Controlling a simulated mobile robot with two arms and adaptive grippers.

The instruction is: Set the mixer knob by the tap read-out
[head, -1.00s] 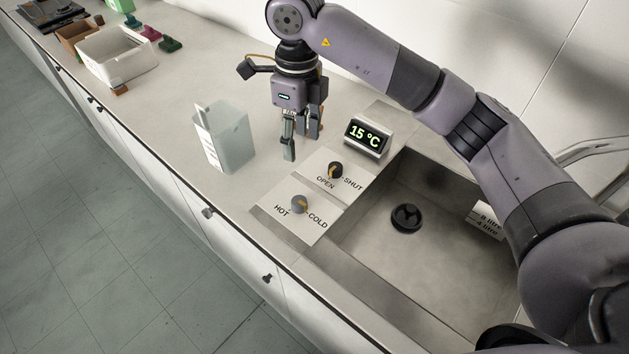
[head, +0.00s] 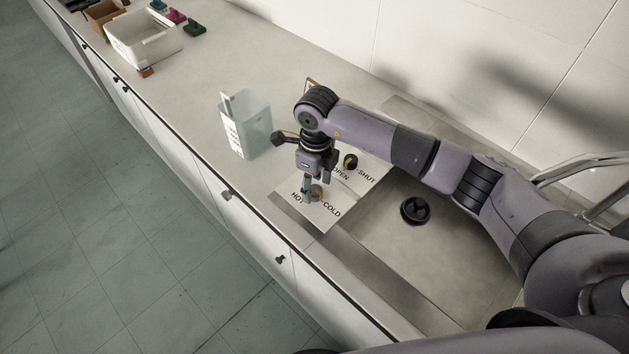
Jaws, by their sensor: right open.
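The mixer knob (head: 317,191), grey with an orange pointer, sits on a white plate marked HOT and COLD (head: 332,213). My right gripper (head: 315,194) points down over it, jaws open, with fingers close beside the knob. I cannot tell whether they touch it, and the gripper partly covers the knob and the HOT lettering. The dark OPEN/SHUT knob (head: 350,161) is just behind, to the right of the gripper. The tap read-out is hidden behind my right arm. My left gripper is not in view.
A translucent jug (head: 256,128) stands left of the gripper. The sink (head: 395,255) with a black drain plug (head: 415,210) lies to the right. A white bin (head: 145,42) and small items stand at the far left. The counter between bin and jug is clear.

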